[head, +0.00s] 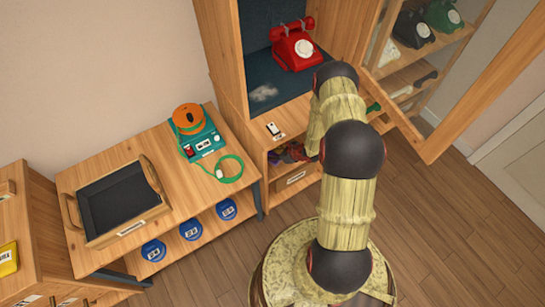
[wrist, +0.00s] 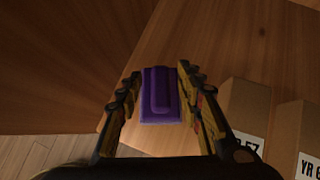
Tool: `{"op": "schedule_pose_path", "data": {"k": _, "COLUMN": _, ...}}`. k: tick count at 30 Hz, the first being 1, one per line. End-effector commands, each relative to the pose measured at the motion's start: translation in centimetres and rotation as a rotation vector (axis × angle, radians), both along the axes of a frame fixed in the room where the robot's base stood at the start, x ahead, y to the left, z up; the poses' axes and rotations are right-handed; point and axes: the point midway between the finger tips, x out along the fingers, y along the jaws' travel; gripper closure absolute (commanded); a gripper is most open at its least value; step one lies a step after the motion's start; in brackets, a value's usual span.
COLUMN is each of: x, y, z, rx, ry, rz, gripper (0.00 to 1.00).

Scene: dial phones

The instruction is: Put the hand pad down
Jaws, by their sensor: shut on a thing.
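The hand pad is a purple block with a raised ridge (wrist: 160,105), seen in the wrist view. My gripper (wrist: 158,75) is shut on it, with one yellow and black finger at each side. A wooden surface (wrist: 205,40) lies beyond the pad. I cannot tell whether the pad touches that surface. In the head view my arm hides the gripper, and the pad does not show.
Labelled cardboard boxes (wrist: 250,105) stand right of the gripper in the wrist view. In the head view a red phone (head: 296,45) sits in a wooden cabinet, whose glazed door (head: 475,100) is swung open. A bench (head: 150,150) holds a dark tray (head: 118,203).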

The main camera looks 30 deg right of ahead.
Motion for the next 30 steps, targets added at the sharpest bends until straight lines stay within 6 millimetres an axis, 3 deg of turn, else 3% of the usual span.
{"op": "schedule_pose_path", "data": {"k": 1, "x": -0.16, "y": 0.07, "z": -1.42, "rx": 0.002, "ry": 0.003, "rz": -0.001, "gripper": 0.98}}
{"op": "schedule_pose_path", "data": {"k": 3, "x": -0.12, "y": 0.04, "z": -2.14, "rx": 0.002, "ry": 0.002, "rz": -0.001, "gripper": 0.98}}
{"op": "schedule_pose_path", "data": {"k": 10, "x": -0.12, "y": 0.01, "z": -2.14, "rx": 0.000, "ry": 0.001, "rz": -0.001, "gripper": 0.97}}
{"op": "schedule_pose_path", "data": {"k": 11, "x": -0.14, "y": 0.03, "z": -2.16, "rx": 0.000, "ry": 0.002, "rz": 0.000, "gripper": 0.62}}
{"op": "schedule_pose_path", "data": {"k": 21, "x": -0.12, "y": 0.01, "z": -2.11, "rx": 0.001, "ry": 0.001, "rz": 0.000, "gripper": 0.42}}
{"op": "schedule_pose_path", "data": {"k": 30, "x": -0.14, "y": -0.01, "z": -2.07, "rx": 0.000, "ry": 0.001, "rz": -0.001, "gripper": 0.41}}
